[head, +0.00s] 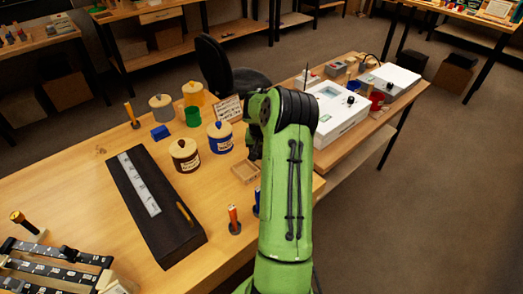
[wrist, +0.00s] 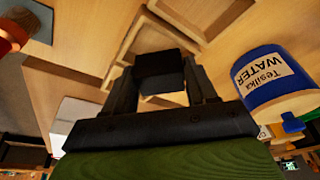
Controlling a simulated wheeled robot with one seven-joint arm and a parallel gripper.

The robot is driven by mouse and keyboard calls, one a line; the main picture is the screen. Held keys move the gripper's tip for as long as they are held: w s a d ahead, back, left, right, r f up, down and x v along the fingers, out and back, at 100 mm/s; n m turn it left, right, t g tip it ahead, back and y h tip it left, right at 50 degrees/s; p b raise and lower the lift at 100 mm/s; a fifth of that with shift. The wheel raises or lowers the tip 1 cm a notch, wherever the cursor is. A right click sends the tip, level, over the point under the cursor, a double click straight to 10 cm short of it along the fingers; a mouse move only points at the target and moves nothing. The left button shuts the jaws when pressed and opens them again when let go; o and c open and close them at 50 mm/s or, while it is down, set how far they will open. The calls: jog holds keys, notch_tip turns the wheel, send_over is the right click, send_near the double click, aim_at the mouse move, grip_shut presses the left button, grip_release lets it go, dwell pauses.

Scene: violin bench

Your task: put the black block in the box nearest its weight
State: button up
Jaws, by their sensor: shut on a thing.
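In the wrist view my gripper (wrist: 160,84) is shut on the black block (wrist: 158,62), which sits between the two fingers. Pale wooden open boxes (wrist: 131,37) with low walls, or one box with compartments, lie beyond the block. The block and fingers cover part of them, and I cannot tell whether the block is over or inside one. In the head view a small wooden box (head: 245,173) shows left of my green arm. The arm hides the block and any boxes behind it. No weights are readable on the boxes.
A blue jar labelled WATER (head: 220,138) stands near the box; it also shows at right in the wrist view (wrist: 275,85). A brown jar (head: 185,155), an orange-topped peg (head: 234,220) and a long dark board (head: 150,210) are left. White instruments (head: 342,112) stand right.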

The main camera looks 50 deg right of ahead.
jog(key=shift+f, duration=0.35)
jog(key=o, duration=1.1)
